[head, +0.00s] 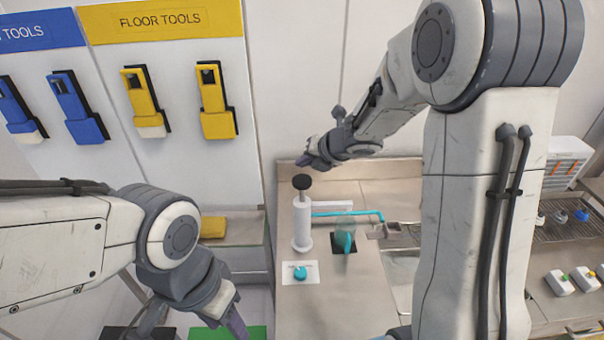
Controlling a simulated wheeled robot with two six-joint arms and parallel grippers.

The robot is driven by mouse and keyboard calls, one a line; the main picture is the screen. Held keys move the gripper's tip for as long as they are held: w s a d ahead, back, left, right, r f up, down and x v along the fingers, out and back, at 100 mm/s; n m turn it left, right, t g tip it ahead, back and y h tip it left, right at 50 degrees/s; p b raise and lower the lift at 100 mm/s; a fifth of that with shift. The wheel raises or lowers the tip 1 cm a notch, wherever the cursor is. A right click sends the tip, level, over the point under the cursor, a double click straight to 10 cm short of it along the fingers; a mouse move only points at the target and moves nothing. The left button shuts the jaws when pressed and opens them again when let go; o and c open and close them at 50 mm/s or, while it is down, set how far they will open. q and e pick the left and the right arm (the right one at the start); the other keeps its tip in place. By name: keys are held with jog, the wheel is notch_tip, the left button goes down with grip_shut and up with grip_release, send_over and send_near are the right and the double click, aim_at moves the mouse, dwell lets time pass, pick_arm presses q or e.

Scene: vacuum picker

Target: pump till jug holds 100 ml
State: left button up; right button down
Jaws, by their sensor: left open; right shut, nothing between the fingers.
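The pump is a white upright cylinder (302,225) with a black knob (302,182) on a short rod on top, on the steel counter (335,300). A teal pipe (350,213) runs right from it. A small clear jug with teal in it (345,238) stands on a black square (337,250) below the pipe. Its marks and level are too small to read. My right gripper (312,158) is shut and empty, just above and right of the knob, apart from it as far as I can see. My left gripper (232,312) is open and empty, low at the front left of the counter.
A white card with a teal round piece (300,272) lies in front of the pump. A sink (402,265) is to the right, partly behind my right arm. A floor tools board (165,75) hangs at the left, with a yellow block (213,227) below it.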

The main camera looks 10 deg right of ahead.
notch_tip(320, 180, up, 3)
jog(key=shift+f+p, duration=0.15)
jog(key=shift+p, duration=0.75)
jog(key=shift+f, duration=0.1)
jog(key=shift+w, duration=0.1)
dwell(1.6)
